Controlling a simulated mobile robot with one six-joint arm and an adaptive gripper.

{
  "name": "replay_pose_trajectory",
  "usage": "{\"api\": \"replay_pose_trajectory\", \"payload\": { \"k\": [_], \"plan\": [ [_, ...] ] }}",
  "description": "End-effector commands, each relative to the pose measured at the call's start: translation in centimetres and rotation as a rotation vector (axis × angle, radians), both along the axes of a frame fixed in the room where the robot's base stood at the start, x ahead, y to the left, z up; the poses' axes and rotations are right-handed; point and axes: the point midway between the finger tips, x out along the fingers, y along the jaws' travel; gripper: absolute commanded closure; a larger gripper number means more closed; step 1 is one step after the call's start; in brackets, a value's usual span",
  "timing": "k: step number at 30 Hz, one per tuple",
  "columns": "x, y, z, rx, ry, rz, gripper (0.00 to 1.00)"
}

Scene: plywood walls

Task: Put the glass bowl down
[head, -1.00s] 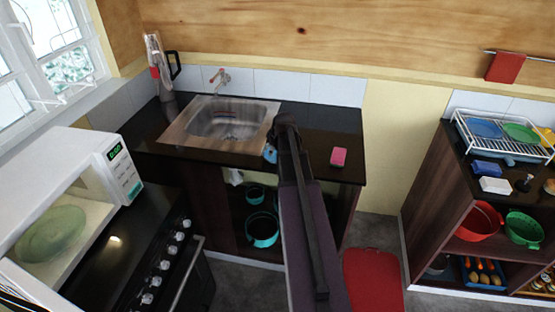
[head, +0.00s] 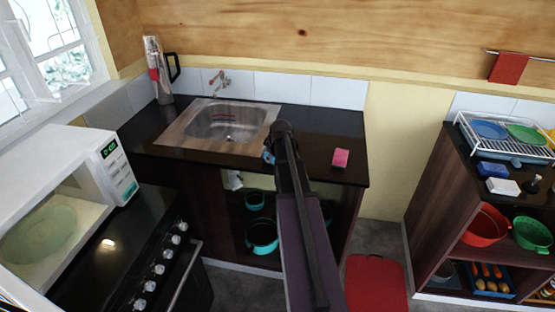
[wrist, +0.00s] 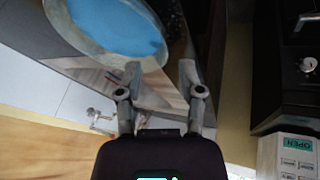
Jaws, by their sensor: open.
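A round dish with a pale, see-through rim and a blue inside (wrist: 115,25) lies at the top left of the wrist view; I take it for the glass bowl. Part of it is cut off by the frame. My gripper (wrist: 161,68) is open, its two fingers spread with nothing clearly between them; the left finger's tip is close to the bowl's rim, and I cannot tell if they touch. In the head view a small blue patch (head: 268,155) shows beside my gripper (head: 282,130), over the black counter right of the sink; the arm hides the rest.
The steel sink (head: 225,123) is left of my gripper. A pink sponge (head: 340,158) lies on the counter to the right. A white microwave (head: 118,165) stands at the left. A dish rack (head: 505,135) is on the far-right shelf.

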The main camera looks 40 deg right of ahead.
Motion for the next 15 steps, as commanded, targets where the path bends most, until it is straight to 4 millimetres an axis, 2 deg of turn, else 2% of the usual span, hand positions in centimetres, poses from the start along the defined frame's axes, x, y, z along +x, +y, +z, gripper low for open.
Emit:
{"api": "replay_pose_trajectory", "payload": {
  "k": [8, 15],
  "plan": [
    [0.1, 0.0, -0.2, 0.000, 0.000, 0.000, 0.51],
    [0.9, 0.0, -1.5, 0.000, 0.000, 0.000, 0.51]
  ]
}}
